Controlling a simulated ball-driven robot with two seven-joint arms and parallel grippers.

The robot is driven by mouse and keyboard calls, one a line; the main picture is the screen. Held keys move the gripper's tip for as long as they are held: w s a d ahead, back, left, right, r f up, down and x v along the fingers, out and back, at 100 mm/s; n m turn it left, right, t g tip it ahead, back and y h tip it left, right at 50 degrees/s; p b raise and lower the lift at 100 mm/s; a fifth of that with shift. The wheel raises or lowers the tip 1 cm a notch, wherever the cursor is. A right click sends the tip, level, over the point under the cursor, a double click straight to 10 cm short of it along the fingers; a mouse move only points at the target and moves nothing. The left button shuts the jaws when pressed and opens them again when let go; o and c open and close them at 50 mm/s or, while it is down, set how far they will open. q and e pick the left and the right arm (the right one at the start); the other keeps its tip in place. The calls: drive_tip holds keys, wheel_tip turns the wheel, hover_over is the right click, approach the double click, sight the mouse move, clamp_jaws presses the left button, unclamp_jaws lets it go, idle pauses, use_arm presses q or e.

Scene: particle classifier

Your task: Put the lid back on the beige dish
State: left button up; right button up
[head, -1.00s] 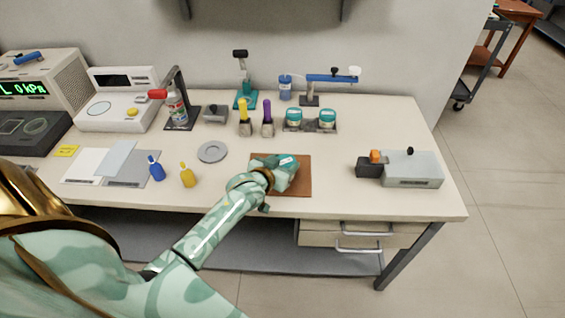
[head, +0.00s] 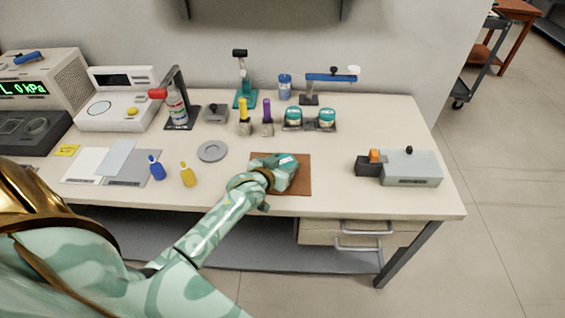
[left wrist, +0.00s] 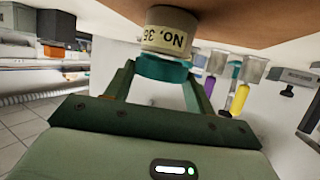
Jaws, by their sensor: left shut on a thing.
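The beige dish (left wrist: 170,32), marked "No. 35", stands on the brown mat in the left wrist view, which is upside down. The teal lid (left wrist: 163,69) is between the fingers of my left gripper (left wrist: 160,88), which is shut on it. The lid lies right against the dish's top; I cannot tell whether it is fully seated. In the head view my left gripper (head: 284,172) is over the brown mat (head: 302,186), and the hand and wrist hide the dish. My right gripper is not in view.
Two teal-lidded jars (head: 293,117) (head: 327,117) stand in a dark holder behind the mat. A grey round plate (head: 212,151) and a yellow bottle (head: 188,176) lie to the left. A grey box device (head: 411,170) stands right. The table between mat and device is clear.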

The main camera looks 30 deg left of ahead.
use_arm(q)
drive_tip(key=shift+f, duration=0.45)
idle(0.3)
drive_tip(key=o, duration=1.1)
drive_tip(key=shift+c, duration=0.2)
drive_tip(key=p+v, duration=0.4)
drive_tip(key=v, duration=1.2)
drive_tip(key=shift+s, duration=0.15)
drive_tip(key=shift+d, duration=0.1)
